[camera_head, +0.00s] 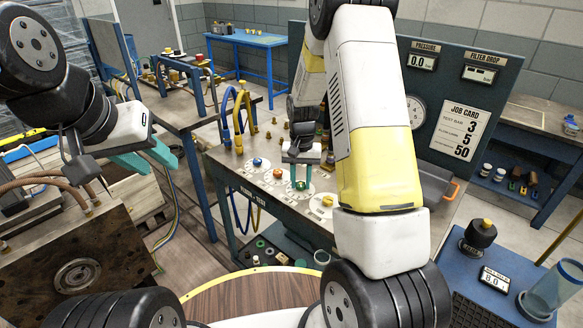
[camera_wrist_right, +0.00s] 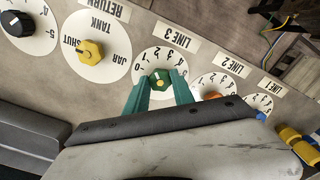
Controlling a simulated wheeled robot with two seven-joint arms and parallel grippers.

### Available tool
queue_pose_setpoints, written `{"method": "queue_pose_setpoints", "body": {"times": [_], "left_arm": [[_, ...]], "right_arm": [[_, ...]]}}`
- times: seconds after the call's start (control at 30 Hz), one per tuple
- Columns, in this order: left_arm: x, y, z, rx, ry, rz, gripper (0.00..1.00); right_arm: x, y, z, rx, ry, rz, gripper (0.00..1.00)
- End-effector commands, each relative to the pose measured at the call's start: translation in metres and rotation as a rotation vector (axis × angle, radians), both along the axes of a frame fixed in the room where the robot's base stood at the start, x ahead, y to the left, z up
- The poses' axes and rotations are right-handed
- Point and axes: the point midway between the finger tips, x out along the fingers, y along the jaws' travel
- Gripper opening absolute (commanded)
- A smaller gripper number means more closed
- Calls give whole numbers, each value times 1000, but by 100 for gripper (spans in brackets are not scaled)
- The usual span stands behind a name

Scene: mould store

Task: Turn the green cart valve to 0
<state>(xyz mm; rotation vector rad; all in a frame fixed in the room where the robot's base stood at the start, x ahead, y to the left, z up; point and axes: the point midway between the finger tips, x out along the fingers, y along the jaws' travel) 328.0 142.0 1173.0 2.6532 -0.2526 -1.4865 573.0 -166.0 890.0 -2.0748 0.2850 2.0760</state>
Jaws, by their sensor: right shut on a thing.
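The green valve (camera_wrist_right: 160,83) sits in a round white dial marked LINE 3, with numbers around it, in the right wrist view. In the head view the green valve (camera_head: 301,185) is on the cart top (camera_head: 234,171), in a row of coloured knobs. My right gripper (camera_wrist_right: 160,92) is shut on the green valve, one teal finger on each side. In the head view my right gripper (camera_head: 301,172) comes down over it. The valve's exact setting is too small to read. My left gripper (camera_head: 152,157) is open and empty in the air at the left.
Orange (camera_wrist_right: 212,96) and yellow (camera_wrist_right: 90,52) knobs flank the green one closely. A blue knob (camera_head: 258,162) is further along the row. A board with gauges and a job card (camera_head: 461,131) stands behind. A blue table (camera_head: 461,280) is at the right.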

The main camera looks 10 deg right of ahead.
Motion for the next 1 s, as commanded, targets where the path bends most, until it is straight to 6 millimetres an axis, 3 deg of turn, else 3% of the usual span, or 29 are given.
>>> {"method": "queue_pose_setpoints", "body": {"times": [0.6,1.0], "left_arm": [[0,0,0,0,0,0,36],[0,0,0,0,0,0,36]], "right_arm": [[1,-1,1,0,-3,555,0],[1,-1,1,-1,-4,755,0]]}}
